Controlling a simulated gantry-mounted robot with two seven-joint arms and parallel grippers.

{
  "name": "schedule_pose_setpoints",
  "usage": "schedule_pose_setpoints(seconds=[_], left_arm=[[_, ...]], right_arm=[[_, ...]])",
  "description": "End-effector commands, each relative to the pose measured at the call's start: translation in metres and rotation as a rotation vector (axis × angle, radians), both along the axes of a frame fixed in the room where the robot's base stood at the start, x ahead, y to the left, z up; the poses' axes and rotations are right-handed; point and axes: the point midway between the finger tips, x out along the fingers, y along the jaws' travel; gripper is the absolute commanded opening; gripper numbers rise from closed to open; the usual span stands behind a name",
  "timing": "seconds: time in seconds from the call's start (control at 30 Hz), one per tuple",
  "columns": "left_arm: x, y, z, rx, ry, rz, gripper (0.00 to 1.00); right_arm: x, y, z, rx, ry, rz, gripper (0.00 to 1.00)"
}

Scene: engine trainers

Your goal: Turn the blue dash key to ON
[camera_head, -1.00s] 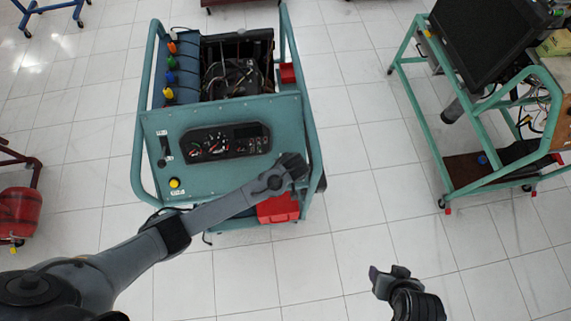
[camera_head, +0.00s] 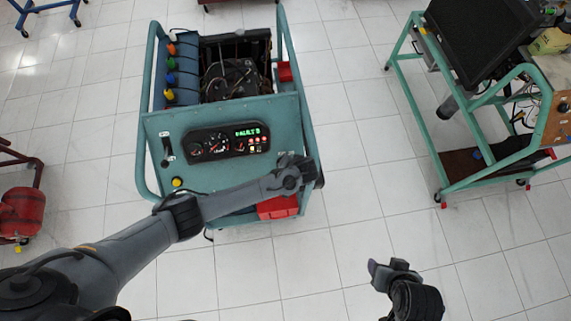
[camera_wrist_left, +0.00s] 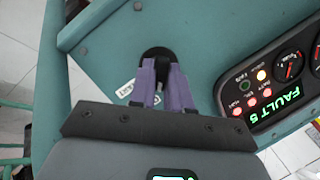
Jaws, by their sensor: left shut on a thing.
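The teal dash panel (camera_head: 225,172) carries a black gauge cluster (camera_head: 228,142), which is lit and reads FAULT 5 in green. The lit cluster also shows in the left wrist view (camera_wrist_left: 285,82). My left gripper (camera_head: 300,165) is at the panel's right end. In the left wrist view its purple fingers (camera_wrist_left: 161,85) are shut on a small dark piece, taken as the dash key (camera_wrist_left: 160,76), in front of a round black switch plate (camera_wrist_left: 157,53). No blue shows on it, and the fingers hide most of it. My right gripper (camera_head: 385,272) hangs over bare floor, away from the panel.
Teal tube rails frame the trainer; the right rail (camera_head: 309,135) runs close to my left gripper. A red box (camera_head: 277,207) sits below the panel. A second teal trainer stand (camera_head: 436,150) is at right. White floor between them is clear.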

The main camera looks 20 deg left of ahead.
Motion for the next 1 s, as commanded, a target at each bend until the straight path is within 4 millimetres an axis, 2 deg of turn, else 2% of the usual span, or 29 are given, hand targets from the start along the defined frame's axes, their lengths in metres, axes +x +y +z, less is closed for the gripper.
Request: schedule_pose_setpoints(seconds=[0.37,0.4,0.53,0.83,1.0], left_arm=[[0.000,0.000,0.000,0.003,0.002,-0.004,0.00],[0.000,0.000,0.000,0.003,0.002,-0.004,0.21],[0.000,0.000,0.000,0.003,0.001,-0.003,0.38],[0.000,-0.001,0.001,0.002,0.002,-0.003,0.38],[-0.003,-0.006,0.012,0.001,0.000,-0.004,0.38]], right_arm=[[0.000,0.000,0.000,-0.001,0.000,0.001,0.58],[0.000,0.000,0.000,-0.001,0.000,0.001,0.58],[0.000,-0.001,0.000,-0.005,0.000,0.004,0.58],[0.000,-0.002,0.000,-0.009,0.000,0.006,0.58],[0.000,-0.002,0.001,-0.009,0.000,0.006,0.58]])
